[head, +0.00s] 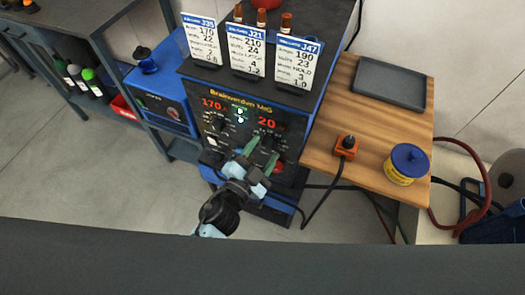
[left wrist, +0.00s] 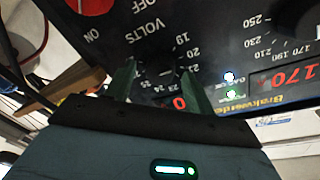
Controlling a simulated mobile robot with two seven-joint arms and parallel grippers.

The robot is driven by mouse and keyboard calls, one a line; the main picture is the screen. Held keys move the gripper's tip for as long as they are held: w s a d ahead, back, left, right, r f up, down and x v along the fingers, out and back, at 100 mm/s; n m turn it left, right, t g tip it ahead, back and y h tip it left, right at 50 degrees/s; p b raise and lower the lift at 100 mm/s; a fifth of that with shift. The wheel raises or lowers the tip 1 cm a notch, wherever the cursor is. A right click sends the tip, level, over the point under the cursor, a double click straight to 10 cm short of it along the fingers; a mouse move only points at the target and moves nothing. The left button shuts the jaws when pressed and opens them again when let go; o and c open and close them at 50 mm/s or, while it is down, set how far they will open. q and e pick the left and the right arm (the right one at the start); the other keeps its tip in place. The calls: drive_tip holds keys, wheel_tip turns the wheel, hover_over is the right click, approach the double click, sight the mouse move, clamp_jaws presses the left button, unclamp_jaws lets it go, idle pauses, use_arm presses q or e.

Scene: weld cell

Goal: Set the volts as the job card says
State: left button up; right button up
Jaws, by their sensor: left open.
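The welder (head: 207,136) has a black front panel with red displays: 170 (head: 212,104) on the left and 20 (head: 267,123) on the right. My left gripper (head: 261,154) is open at the panel, below the right display. In the left wrist view its green fingers (left wrist: 158,72) straddle the VOLTS dial area; the dark knob is hard to make out, and I cannot tell whether they touch it. Three job cards stand on top: J35 (head: 202,40), J21 (head: 248,50) and J47 (head: 297,64). Their second lines seem to read 22, 24 and 23. My right gripper is not in view.
A red button (head: 277,167) sits low on the panel, near my gripper. The wooden table (head: 370,172) on the right holds a grey tray (head: 390,83), an orange-based black device (head: 346,147) and a blue-lidded yellow tub (head: 407,164). A blue case (head: 162,95) stands left.

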use_arm(q)
drive_tip(key=shift+c, duration=0.3)
drive_tip(key=c, duration=0.9)
drive_tip(key=shift+m, duration=0.3)
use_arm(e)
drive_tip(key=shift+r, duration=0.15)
use_arm(q)
drive_tip(key=m+p, duration=0.1)
drive_tip(key=m, duration=0.2)
drive_tip(key=shift+r+m, duration=0.1)
drive_tip(key=shift+m, duration=0.2)
drive_tip(key=m+y, duration=0.1)
drive_tip(key=m, duration=0.2)
drive_tip(key=shift+g+p, duration=0.3)
drive_tip(key=shift+p, duration=0.1)
drive_tip(key=shift+d+m, duration=0.1)
drive_tip(key=shift+m, duration=1.8)
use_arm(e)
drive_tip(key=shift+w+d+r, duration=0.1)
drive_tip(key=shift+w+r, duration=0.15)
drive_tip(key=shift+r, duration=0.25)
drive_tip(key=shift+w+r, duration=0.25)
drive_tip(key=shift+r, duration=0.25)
use_arm(q)
drive_tip(key=shift+y, duration=0.3)
